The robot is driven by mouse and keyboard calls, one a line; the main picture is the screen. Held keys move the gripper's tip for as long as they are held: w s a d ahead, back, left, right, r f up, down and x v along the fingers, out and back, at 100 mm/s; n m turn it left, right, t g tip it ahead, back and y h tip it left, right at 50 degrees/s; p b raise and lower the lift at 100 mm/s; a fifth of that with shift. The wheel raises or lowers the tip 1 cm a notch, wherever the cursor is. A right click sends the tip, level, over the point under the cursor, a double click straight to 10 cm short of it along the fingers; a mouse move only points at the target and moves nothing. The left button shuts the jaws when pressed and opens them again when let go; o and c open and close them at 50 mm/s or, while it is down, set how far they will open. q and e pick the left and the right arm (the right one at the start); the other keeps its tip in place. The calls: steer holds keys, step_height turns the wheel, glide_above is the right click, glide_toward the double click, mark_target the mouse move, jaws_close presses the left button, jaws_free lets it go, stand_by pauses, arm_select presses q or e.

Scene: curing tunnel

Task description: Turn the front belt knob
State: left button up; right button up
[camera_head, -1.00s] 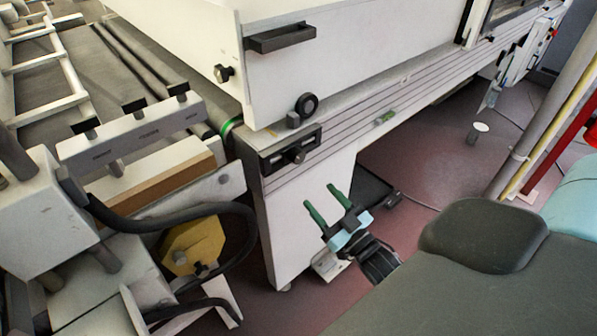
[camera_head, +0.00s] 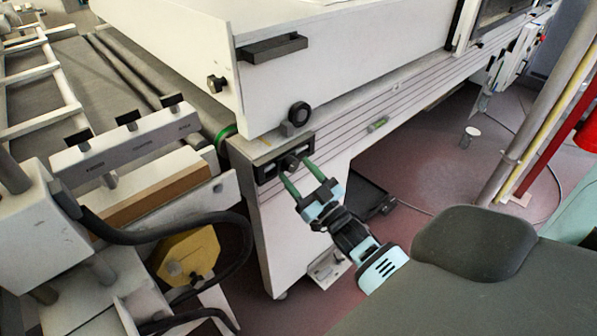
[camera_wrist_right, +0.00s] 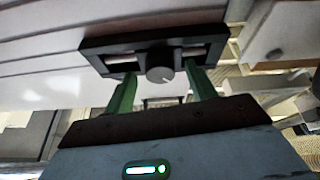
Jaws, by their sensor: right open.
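The front belt knob (camera_head: 290,162) is a small dark round knob on a black plate (camera_head: 267,174) at the near corner of the machine's side rail. The wrist view shows the knob (camera_wrist_right: 160,66) as a grey disc with a pale mark, centred on the plate (camera_wrist_right: 98,46). My right gripper (camera_head: 296,172) is open, its green fingers pointing up at the plate. In the right wrist view its fingers (camera_wrist_right: 160,74) stand one on each side of the knob, with gaps visible. How close the tips are to the plate is unclear. My left gripper is not in view.
A second black knob (camera_head: 299,113) sits just above on the white housing, below a dark handle (camera_head: 272,49). A black hose (camera_head: 170,232) and a yellow block (camera_head: 186,252) lie left. A pole (camera_head: 540,120) stands at the right. Floor (camera_head: 420,150) is open under the rail.

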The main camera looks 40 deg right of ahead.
steer(key=shift+w+r, duration=0.1)
steer(key=shift+w, duration=0.15)
steer(key=c, duration=1)
steer(key=shift+n, duration=0.4)
steer(key=n+y, duration=0.1)
steer(key=n, duration=0.1)
steer(key=n+y, duration=0.2)
steer(key=shift+d+n+g, duration=0.15)
steer(key=shift+n+g, duration=0.15)
steer(key=shift+n, duration=0.1)
steer(key=shift+d+r+n+g+y, duration=0.1)
steer(key=shift+n+g+y, duration=0.3)
steer(key=shift+n, duration=0.95)
steer(key=shift+d+n+g+y, duration=0.15)
steer(key=shift+n+y, duration=0.45)
steer(key=shift+n, duration=0.75)
steer(key=shift+g, duration=0.25)
